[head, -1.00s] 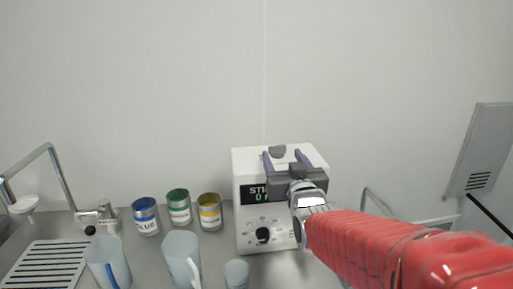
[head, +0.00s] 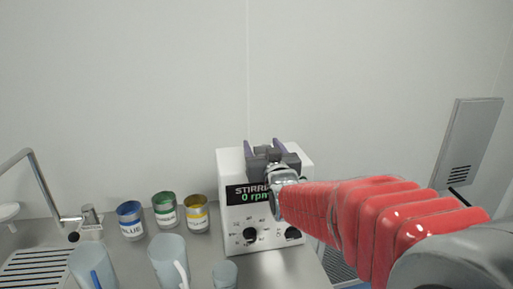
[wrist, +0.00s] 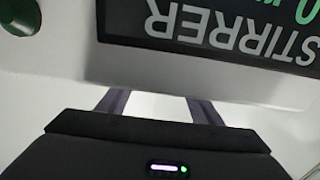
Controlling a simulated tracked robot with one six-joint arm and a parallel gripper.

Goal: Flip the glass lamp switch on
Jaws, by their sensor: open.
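No lamp or switch that I can tell as the glass lamp's shows in either view. My gripper (head: 264,148) is open and empty, fingers pointing away from the head camera. In the head view it overlaps the top of a white stirrer (head: 237,228), hiding part of its face. In the wrist view the two finger ends (wrist: 155,100) show against a pale surface, beside the stirrer's upside-down display (wrist: 215,35). I cannot tell whether they touch the stirrer.
The stirrer's face has two black knobs, the left one (head: 250,235) clear of my arm. Blue (head: 131,222), green (head: 165,210) and yellow (head: 197,214) cans stand left of it. Pale cups (head: 169,262) are in front. A tap (head: 48,185) is at far left; a grey panel (head: 470,140) is at right.

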